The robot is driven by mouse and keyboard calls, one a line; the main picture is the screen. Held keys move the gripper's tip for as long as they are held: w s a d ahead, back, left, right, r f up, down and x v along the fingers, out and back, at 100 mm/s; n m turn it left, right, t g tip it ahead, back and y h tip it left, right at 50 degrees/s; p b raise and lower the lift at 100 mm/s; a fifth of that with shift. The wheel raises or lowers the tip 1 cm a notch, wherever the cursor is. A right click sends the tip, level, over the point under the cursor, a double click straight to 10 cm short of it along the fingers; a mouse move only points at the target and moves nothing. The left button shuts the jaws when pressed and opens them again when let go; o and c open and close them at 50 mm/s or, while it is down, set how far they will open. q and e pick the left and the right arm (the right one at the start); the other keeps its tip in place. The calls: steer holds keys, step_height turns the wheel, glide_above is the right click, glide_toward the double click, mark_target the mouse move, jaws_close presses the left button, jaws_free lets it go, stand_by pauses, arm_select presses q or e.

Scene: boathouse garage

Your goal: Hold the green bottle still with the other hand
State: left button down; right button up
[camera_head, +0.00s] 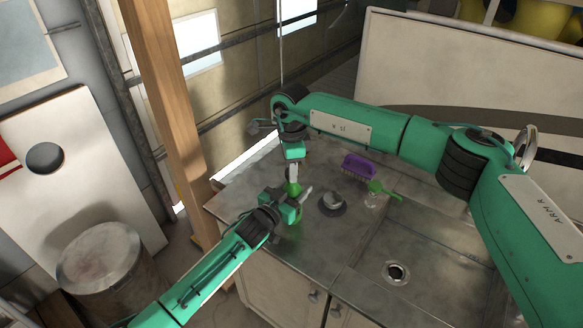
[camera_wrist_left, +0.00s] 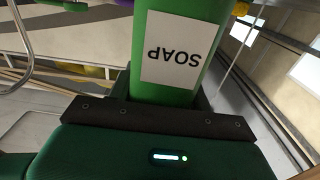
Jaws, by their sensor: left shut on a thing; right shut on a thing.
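The green bottle (camera_head: 293,188) stands on the metal counter, mostly hidden by my grippers in the head view. In the left wrist view the bottle (camera_wrist_left: 192,88) fills the space between the jaws, and its white SOAP label appears upside down. My left gripper (camera_head: 287,205) comes in from the lower left and is shut on the bottle's body. My right gripper (camera_head: 292,172) points down from above and is shut at the bottle's top. The exact part between its fingers is too small to make out.
A small metal cup on a dark round base (camera_head: 332,203) stands just right of the bottle. A purple brush (camera_head: 358,166) and a green-handled brush (camera_head: 384,191) lie farther right. The sink (camera_head: 430,255) is at the front right. A wooden post (camera_head: 163,95) rises at the left.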

steer(key=n, duration=1.3)
steer(key=shift+n, duration=0.3)
steer(key=shift+r, duration=0.2)
steer(key=shift+r, duration=0.9)
steer(key=shift+r, duration=0.15)
steer(key=shift+r, duration=1.9)
arm_select(q)
steer(key=c, duration=0.5)
jaws_free()
